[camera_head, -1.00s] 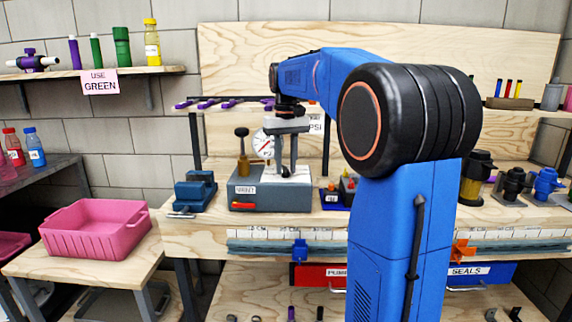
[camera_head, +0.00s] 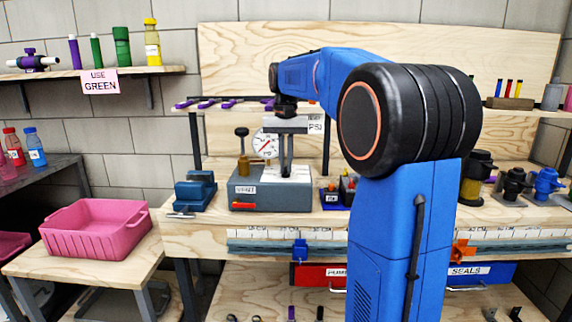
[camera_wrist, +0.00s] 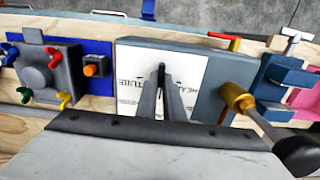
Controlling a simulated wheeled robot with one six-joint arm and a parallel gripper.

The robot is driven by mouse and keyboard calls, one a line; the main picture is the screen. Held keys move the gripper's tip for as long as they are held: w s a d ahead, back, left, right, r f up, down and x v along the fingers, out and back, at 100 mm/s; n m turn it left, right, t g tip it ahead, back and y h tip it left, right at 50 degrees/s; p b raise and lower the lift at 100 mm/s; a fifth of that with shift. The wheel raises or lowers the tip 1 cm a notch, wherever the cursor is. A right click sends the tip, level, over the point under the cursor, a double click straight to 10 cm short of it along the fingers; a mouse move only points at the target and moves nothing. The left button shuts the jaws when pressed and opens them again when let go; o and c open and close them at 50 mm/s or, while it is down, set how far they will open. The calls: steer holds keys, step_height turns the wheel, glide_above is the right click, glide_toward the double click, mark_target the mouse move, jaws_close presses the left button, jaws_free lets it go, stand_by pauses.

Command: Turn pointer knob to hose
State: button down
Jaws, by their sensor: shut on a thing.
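The pointer knob (camera_wrist: 161,70) is a small dark piece on a white lettered plate (camera_wrist: 130,78) on top of a grey box (camera_head: 262,196). My gripper (camera_wrist: 163,92) is shut on the knob from above, with a finger on either side in the wrist view. In the head view my gripper (camera_head: 286,172) points straight down at the plate, its fingers seen nearly edge-on. The fingers hide most of the knob and part of the plate's lettering. I cannot read a hose mark.
A round gauge (camera_head: 265,144) and a brass post with a black top (camera_head: 242,150) stand beside my gripper on the box. A blue vise (camera_head: 195,191) is to the left. A block with coloured handles (camera_wrist: 45,75) also stands close by.

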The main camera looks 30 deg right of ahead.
steer(key=m, duration=0.3)
steer(key=shift+m, duration=0.3)
steer(key=shift+w+m, duration=0.1)
steer(key=shift+m, duration=1.8)
steer(key=c, duration=1.9)
jaws_free()
steer(key=shift+o, duration=0.2)
